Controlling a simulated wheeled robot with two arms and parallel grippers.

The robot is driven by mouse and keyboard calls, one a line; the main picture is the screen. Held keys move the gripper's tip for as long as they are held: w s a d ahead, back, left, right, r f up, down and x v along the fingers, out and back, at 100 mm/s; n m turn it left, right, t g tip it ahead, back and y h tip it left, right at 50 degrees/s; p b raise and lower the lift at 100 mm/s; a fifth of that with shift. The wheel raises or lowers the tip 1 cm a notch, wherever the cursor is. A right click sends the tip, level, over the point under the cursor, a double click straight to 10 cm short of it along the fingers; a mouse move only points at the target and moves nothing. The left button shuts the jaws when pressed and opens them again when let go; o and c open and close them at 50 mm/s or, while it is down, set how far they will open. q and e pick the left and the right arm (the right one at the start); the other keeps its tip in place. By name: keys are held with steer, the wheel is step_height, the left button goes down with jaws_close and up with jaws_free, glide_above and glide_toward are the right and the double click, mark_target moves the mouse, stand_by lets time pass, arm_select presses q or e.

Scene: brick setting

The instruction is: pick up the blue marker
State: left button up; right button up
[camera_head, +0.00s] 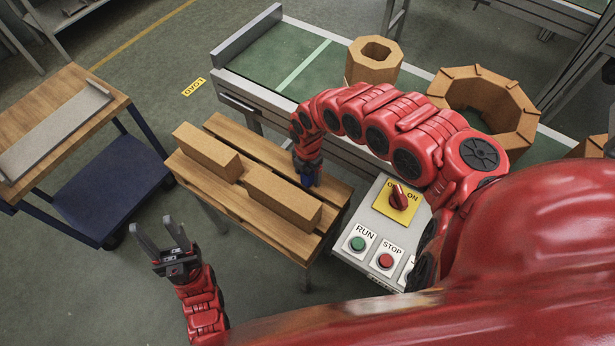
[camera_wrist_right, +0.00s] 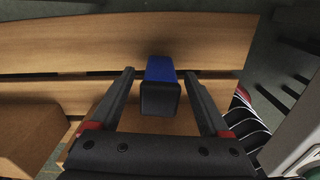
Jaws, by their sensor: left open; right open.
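The blue marker (camera_wrist_right: 160,68) is a short blocky blue piece with a dark square end facing the camera in the right wrist view. It is at the slatted wooden table (camera_head: 236,126). My right gripper (camera_wrist_right: 160,80) is open, with one finger on each side of the marker and a visible gap on both sides. In the head view a bit of the marker's blue (camera_head: 306,180) shows at the right gripper (camera_head: 308,175), which hides most of it. My left gripper (camera_head: 152,226) is open and empty, left of the table over the floor.
Two long tan bricks (camera_head: 207,150) (camera_head: 283,198) lie on the table left of my right gripper. A control box (camera_head: 372,227) with a yellow switch and RUN and STOP buttons stands close on the right. A conveyor (camera_head: 270,68) bears hollow brick shapes behind. A cart (camera_head: 60,110) stands left.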

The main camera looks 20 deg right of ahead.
step_height(320, 180, down, 2)
steer(key=shift+f, duration=0.1)
jaws_close()
stand_by(0.5)
